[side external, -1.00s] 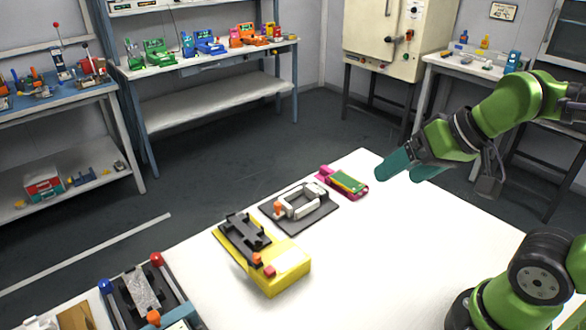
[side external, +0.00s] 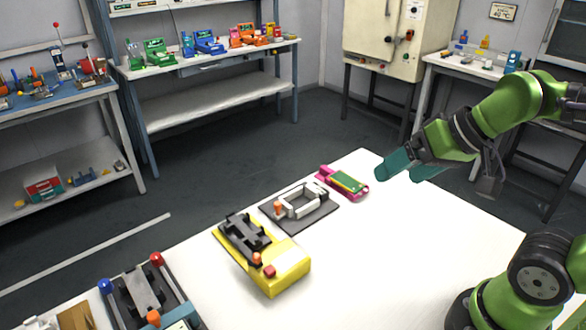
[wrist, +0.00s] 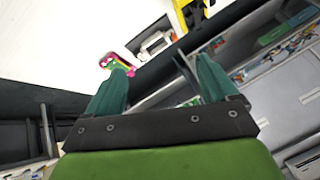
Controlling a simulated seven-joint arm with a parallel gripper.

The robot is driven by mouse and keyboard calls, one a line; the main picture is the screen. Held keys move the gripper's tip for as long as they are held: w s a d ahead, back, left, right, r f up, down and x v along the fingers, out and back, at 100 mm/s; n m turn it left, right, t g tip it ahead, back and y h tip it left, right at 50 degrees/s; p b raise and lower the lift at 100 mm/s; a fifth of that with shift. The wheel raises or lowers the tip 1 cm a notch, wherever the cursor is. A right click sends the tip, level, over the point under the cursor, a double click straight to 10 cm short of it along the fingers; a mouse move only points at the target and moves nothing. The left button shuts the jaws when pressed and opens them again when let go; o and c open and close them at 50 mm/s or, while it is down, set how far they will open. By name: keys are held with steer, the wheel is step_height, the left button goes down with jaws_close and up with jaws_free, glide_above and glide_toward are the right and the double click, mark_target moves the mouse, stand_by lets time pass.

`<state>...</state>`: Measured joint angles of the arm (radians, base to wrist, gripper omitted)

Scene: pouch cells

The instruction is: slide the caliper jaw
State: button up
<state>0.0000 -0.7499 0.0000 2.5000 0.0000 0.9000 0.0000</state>
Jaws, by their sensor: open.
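A yellow device (side external: 294,272) with a black slotted fixture (side external: 243,235) on top and small orange and red parts at its front lies on the white table. Behind it, a dark plate (side external: 318,216) carries a white frame (side external: 301,203) and an orange knob (side external: 278,208). A magenta holder with a green top (side external: 347,181) lies farther back. I cannot tell for sure which part is the caliper jaw. My gripper (side external: 397,172), with teal fingers, is open and empty above the table's far right part, right of the magenta holder. The wrist view shows its spread fingers (wrist: 162,68).
The white table (side external: 400,262) is clear in its middle and right. A fixture with blue and red knobs (side external: 143,288) stands at the lower left. Shelves (side external: 210,95) and a cream cabinet (side external: 397,50) stand well behind, across the dark floor.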

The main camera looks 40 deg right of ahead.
steer(key=shift+c, duration=0.3)
steer(key=shift+f, duration=0.1)
steer(key=shift+c, duration=1.2)
steer(key=shift+w+a+f+g, duration=0.35)
steer(key=shift+w+f+g, duration=0.3)
steer(key=shift+w, duration=0.2)
steer(key=c, duration=0.5)
steer(key=m+g+h, duration=0.2)
steer(key=m+g, duration=0.4)
steer(key=m, duration=0.8)
glide_above(278, 203)
step_height(278, 203, down, 3)
step_height(278, 203, down, 16)
steer(key=shift+r, duration=0.15)
